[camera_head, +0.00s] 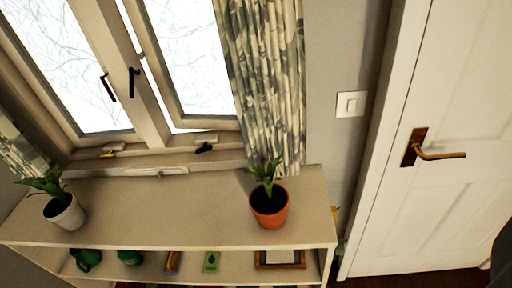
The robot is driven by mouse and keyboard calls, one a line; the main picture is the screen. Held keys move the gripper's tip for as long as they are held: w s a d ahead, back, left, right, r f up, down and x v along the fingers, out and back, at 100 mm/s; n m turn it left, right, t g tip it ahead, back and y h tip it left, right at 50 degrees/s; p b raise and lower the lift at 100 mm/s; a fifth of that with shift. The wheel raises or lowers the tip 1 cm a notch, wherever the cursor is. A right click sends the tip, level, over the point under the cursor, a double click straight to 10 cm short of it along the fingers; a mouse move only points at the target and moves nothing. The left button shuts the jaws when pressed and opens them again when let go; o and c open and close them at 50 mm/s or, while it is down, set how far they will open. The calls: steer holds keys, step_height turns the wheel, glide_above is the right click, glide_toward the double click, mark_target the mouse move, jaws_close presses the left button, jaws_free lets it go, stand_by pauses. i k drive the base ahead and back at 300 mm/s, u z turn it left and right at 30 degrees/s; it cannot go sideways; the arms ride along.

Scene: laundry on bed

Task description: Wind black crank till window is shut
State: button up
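The black crank (204,148) is on the window sill under the right pane, small in the view. The right window sash (189,62) stands ajar, with a bright gap along its left side between sash and frame. The left sash (92,62) looks closed in its frame. A second, brass-coloured crank (107,155) sits on the sill at the left. A dark brown handle and a black handle (134,82) are on the middle of the window. My gripper is not in view, and nothing of it shows near the crank.
A low shelf (165,213) stands under the window, with a plant in a white pot (65,213) at left and one in a terracotta pot (269,206) at right. A patterned curtain (262,80) hangs right of the window. A white door (440,210) is at far right.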

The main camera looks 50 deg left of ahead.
mark_target(206, 148)
steer(key=z, duration=0.9)
steer(key=k, duration=0.9)
steer(key=u, duration=1.2)
steer(key=i, duration=1)
steer(key=z, duration=0.05)
